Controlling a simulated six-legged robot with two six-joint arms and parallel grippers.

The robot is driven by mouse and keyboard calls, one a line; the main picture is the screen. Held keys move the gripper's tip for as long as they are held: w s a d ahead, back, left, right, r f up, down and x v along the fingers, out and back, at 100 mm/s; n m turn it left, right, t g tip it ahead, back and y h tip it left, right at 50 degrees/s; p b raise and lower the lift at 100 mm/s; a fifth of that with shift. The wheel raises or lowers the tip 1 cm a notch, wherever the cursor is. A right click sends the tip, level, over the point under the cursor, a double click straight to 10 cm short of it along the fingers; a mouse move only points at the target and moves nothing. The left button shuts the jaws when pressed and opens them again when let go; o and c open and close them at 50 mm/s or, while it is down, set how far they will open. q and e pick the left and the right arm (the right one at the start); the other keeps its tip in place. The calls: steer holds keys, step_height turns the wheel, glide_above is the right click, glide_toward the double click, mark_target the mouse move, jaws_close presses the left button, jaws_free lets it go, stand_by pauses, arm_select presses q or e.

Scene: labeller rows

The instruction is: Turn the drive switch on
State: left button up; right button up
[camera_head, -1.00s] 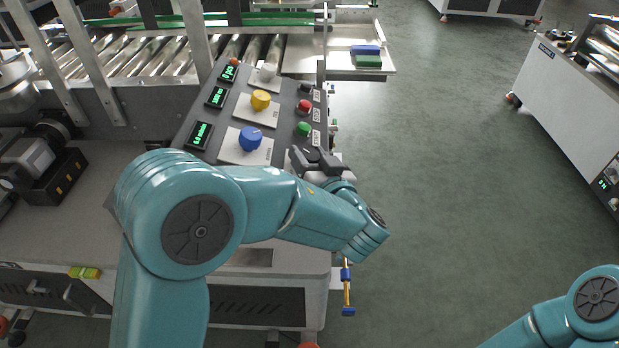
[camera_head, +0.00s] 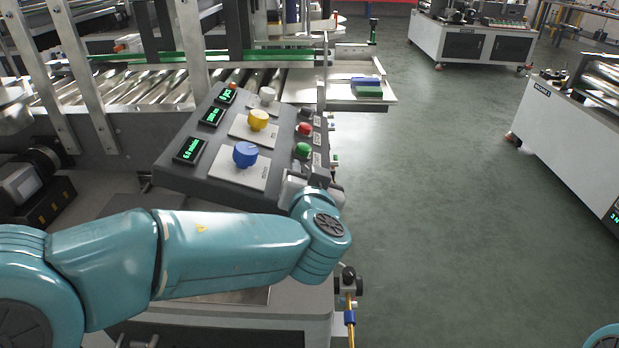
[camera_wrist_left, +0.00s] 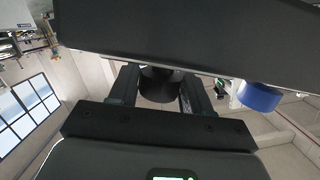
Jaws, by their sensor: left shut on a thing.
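The sloped dark control panel (camera_head: 175,182) stands in the middle of the head view. My left gripper (camera_head: 305,185) is at its near right corner, below the green button (camera_head: 302,150). In the left wrist view my left gripper's two fingers (camera_wrist_left: 158,78) are on either side of a dark round knob (camera_wrist_left: 158,90), which I take to be the drive switch, and are shut on it. In the head view the gripper and wrist hide this knob, so its setting cannot be seen. My right gripper is out of view; only a bit of that arm shows.
The panel also carries a blue knob (camera_head: 245,155), a yellow knob (camera_head: 257,121), a red button (camera_head: 304,129) and several lit green displays. A roller conveyor (camera_head: 150,85) lies behind. Grey-green floor (camera_head: 430,200) is open to the right, with a white cabinet (camera_head: 565,140) beyond.

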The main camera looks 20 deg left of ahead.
arm_select(q)
steer(key=o, duration=1)
steer(key=shift+w+a, duration=0.1)
steer(key=shift+c, duration=0.2)
steer(key=v, duration=1.6)
